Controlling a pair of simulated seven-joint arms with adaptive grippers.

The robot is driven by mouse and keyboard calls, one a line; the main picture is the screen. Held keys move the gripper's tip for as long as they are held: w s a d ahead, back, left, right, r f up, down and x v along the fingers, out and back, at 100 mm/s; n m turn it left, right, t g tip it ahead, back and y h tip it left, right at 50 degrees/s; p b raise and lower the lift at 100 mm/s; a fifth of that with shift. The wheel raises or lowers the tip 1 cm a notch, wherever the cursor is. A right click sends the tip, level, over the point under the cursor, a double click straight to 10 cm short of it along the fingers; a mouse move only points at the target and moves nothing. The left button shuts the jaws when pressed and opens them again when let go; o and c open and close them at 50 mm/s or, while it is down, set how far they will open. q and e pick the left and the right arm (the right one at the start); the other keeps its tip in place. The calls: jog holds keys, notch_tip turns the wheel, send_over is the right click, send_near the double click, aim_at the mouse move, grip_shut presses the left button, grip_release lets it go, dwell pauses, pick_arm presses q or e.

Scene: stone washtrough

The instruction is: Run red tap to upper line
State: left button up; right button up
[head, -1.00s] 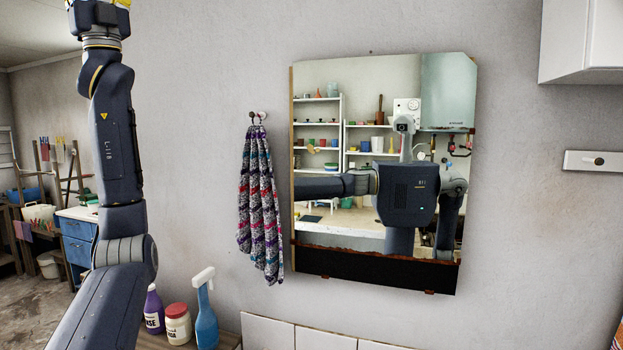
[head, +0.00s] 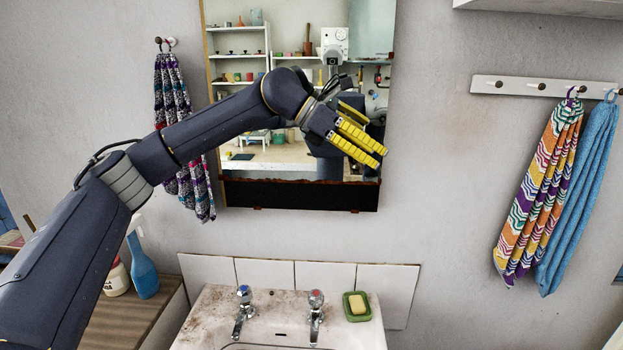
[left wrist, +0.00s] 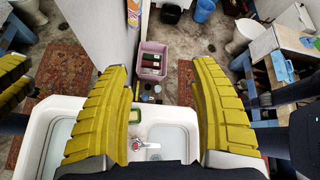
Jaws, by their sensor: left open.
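The red tap (head: 316,318), chrome with a red-marked top, stands on the right of the stained white sink (head: 270,305). The blue-marked tap (head: 242,318) stands to its left. A chrome tap with a reddish mark (left wrist: 146,151) shows between my fingers in the left wrist view. My left gripper (head: 378,157) is open and empty, its yellow fingers in front of the mirror, above and right of the red tap and apart from it. The basin is mostly cut off in the head view; I cannot make out a line in it. My right gripper is not seen directly.
The mirror (head: 290,196) hangs behind my left arm and reflects me. A green soap dish (head: 349,311) with yellow soap sits right of the red tap. A blue spray bottle (head: 143,268) stands left of the sink. Towels (head: 540,190) hang at right.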

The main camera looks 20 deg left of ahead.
pick_arm(q)
notch_tip(320, 180, down, 14)
jog(key=a+g+y, duration=0.1)
jog(key=a+y, duration=0.2)
jog(key=y, duration=0.2)
jog(key=n+g+y, duration=0.1)
jog(key=n+y, duration=0.1)
jog(key=y, duration=0.4)
send_over(314, 293)
notch_tip(314, 293, down, 12)
notch_tip(314, 293, down, 18)
jog(key=shift+r, duration=0.25)
jog(key=c, duration=1.2)
